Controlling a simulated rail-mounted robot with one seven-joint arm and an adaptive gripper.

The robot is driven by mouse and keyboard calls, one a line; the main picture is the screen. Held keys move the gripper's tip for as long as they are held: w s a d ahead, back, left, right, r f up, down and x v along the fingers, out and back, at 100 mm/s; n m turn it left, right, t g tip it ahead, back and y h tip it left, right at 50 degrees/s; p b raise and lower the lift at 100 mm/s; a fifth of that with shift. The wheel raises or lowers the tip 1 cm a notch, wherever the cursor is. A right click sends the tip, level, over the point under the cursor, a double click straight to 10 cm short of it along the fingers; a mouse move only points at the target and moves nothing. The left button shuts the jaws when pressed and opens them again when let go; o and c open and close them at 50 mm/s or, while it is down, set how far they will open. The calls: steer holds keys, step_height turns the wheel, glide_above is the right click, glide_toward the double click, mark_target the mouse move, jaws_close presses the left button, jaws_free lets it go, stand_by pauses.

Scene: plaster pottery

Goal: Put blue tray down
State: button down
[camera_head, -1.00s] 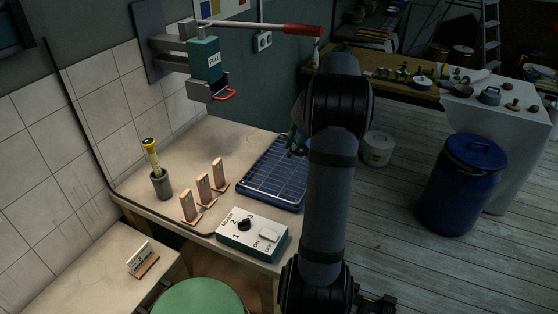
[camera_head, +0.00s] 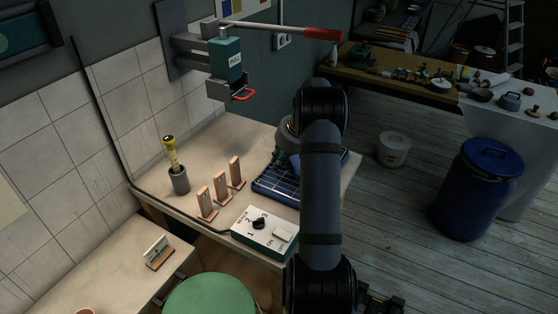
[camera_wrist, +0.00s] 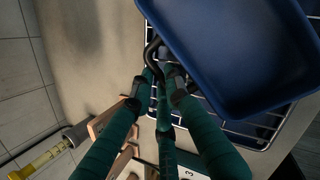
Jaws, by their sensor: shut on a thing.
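The blue tray (camera_wrist: 235,50) fills the upper right of the wrist view, over a wire rack (camera_wrist: 262,132) whose bars show past its edges. I cannot tell whether the tray rests on the rack or hangs just above it. In the head view blue edging and grid bars (camera_head: 275,185) show on the worktop, partly behind my arm. My gripper (camera_wrist: 163,78) has green fingers drawn together at the tray's left edge, shut on it; the exact contact is dark. In the head view my gripper is mostly hidden by my arm.
The worktop (camera_head: 228,140) is free behind the tray. Several small wooden stands (camera_head: 220,187), a switch box (camera_head: 265,232) and a cup with a yellow-handled tool (camera_head: 180,180) stand left and in front. A lever press (camera_head: 225,62) hangs on the wall above.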

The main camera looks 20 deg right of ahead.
steer(key=c, duration=1.8)
jaws_free()
steer(key=shift+o, duration=0.6)
steer(key=v, duration=1.2)
steer(key=shift+b, duration=0.35)
